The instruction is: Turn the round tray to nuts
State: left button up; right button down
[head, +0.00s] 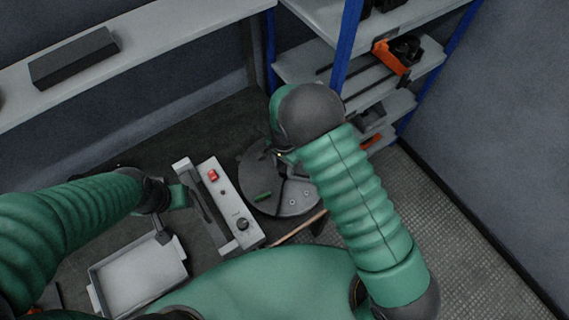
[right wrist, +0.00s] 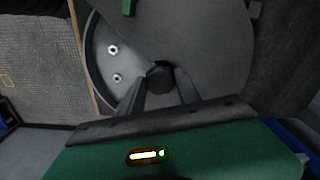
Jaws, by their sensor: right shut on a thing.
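The round tray (head: 250,170) is a dark grey disc on the bench, partly hidden by my right arm in the head view. It also shows in the right wrist view (right wrist: 215,40). My right gripper (right wrist: 160,82) is shut on the dark central knob (right wrist: 160,75) of the tray. In the right wrist view, two small nuts (right wrist: 115,62) lie in an uncovered section left of the knob. A green piece (right wrist: 128,7) shows at the top of the disc. My left gripper (head: 178,197) is beside the control box; its fingers are not clear.
A white control box (head: 228,205) with a red button and black knob stands left of the tray. A white rectangular tray (head: 140,268) is at the lower left. A blue-posted shelf (head: 305,70) stands behind, with an orange item (head: 388,58).

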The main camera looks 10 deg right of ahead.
jog(key=shift+s+a+f, duration=0.2)
jog(key=shift+s, duration=0.15)
jog(key=c, duration=1.2)
grip_release()
jog(key=shift+c, duration=0.2)
jog(key=o, duration=0.4)
jog(key=shift+w+r, duration=0.1)
jog(key=shift+w+a, duration=0.1)
jog(key=shift+r, duration=0.1)
jog(key=shift+r, duration=0.2)
notch_tip(320, 180, up, 16)
jog(key=shift+r, duration=0.1)
